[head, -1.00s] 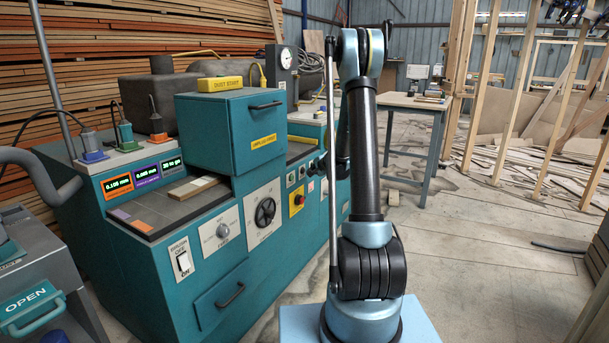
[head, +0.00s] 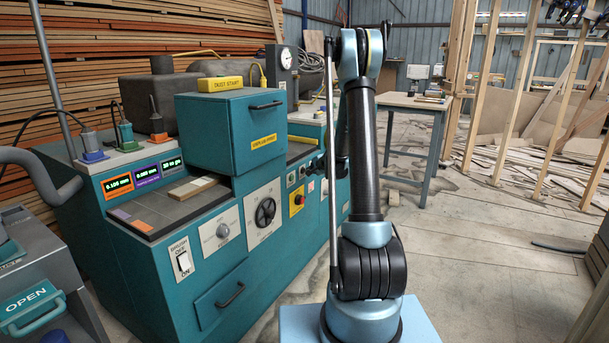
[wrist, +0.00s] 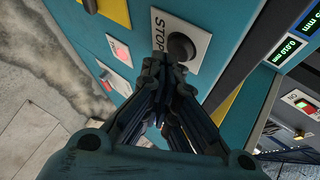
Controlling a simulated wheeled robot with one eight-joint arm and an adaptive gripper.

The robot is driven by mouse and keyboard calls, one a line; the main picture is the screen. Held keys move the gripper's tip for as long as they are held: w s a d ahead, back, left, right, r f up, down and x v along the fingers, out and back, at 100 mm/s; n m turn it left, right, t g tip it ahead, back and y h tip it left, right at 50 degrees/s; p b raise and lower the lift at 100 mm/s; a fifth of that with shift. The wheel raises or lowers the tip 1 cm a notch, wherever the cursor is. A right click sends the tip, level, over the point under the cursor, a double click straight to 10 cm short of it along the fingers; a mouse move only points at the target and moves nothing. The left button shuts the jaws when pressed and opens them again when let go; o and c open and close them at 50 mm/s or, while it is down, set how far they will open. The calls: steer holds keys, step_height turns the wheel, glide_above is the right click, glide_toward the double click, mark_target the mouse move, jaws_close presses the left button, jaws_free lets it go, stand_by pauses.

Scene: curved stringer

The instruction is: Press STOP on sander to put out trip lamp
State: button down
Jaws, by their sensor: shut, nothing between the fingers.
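The sander is the teal machine (head: 150,275) on the left in the head view. In the wrist view the STOP plate (wrist: 158,22) carries a round dark button (wrist: 181,46). My gripper (wrist: 160,72) is shut and empty, its fingertips just below the button in the picture; I cannot tell whether they touch it. In the head view my gripper (head: 318,165) is at the machine's front panel, partly hidden by my arm. A white plate with a lit red element (wrist: 119,49) is left of STOP in the wrist view; I cannot tell whether it is the trip lamp.
Timber frames and scrap wood lie at right; the floor between is mostly clear.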

steer(key=shift+w+a, duration=0.25)
steer(key=shift+a, duration=0.1)
stand_by(0.6)
stand_by(0.3)
steer(key=shift+s+d, duration=0.5)
steer(key=shift+d, duration=0.2)
steer(key=s+d, duration=0.1)
steer(key=d, duration=0.1)
steer(key=s+d, duration=0.2)
stand_by(0.6)
stand_by(0.5)
